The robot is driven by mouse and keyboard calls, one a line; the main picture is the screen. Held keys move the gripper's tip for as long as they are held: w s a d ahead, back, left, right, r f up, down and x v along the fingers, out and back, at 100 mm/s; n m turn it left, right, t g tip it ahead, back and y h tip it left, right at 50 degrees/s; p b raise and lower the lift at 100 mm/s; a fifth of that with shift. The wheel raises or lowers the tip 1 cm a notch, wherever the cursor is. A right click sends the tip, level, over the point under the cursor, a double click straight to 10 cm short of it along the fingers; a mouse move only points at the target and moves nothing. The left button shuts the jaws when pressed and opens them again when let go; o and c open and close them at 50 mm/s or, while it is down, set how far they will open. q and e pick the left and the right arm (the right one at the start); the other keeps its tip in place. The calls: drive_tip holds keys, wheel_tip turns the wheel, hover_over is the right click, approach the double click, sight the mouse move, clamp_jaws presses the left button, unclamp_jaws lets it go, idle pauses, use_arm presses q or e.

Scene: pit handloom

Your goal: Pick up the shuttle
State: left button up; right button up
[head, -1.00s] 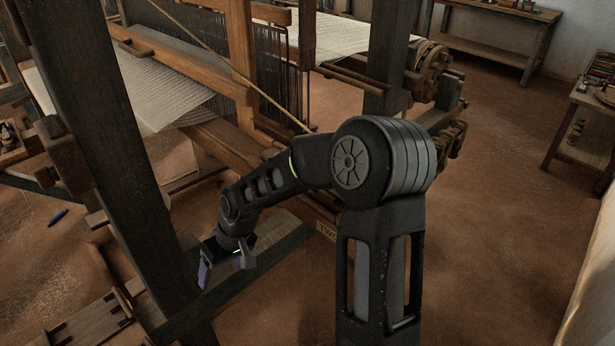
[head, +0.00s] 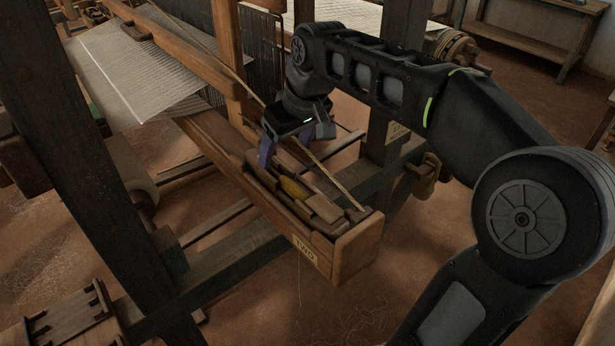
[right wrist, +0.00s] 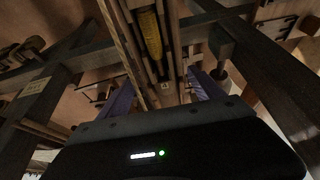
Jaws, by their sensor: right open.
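The shuttle shows as a long piece with a yellow middle (head: 293,189), lying in the open wooden shuttle box (head: 357,248) at the near end of the loom's beam. In the right wrist view the yellow part (right wrist: 151,36) lies lengthwise between the box's rails, toward the top of the picture. My right gripper (head: 287,150) is open and empty, its purple fingers pointing down above the box, at the far end of the shuttle. The fingers (right wrist: 163,92) look apart from the shuttle. The shuttle's far end is partly hidden by wood pieces. My left gripper is not in view.
A label reading TWO (head: 305,250) is on the box's front. A dark loom post (head: 100,150) stands at left, and another post stands behind my right arm. A thin slanting stick (head: 325,170) passes over the box. White cloth (head: 130,75) is stretched at upper left.

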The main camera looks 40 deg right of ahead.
sight(278, 173)
drive_tip(key=shift+d, duration=0.2)
drive_tip(key=shift+a, duration=0.3)
drive_tip(key=shift+w+d+f, duration=0.15)
drive_tip(key=shift+w+f, duration=0.1)
drive_tip(key=shift+f, duration=0.45)
drive_tip(key=shift+w+f, duration=0.25)
drive_tip(key=shift+f, duration=0.25)
drive_tip(key=shift+p+x, duration=0.95)
drive_tip(key=shift+x, duration=1.7)
drive_tip(key=shift+s, duration=0.15)
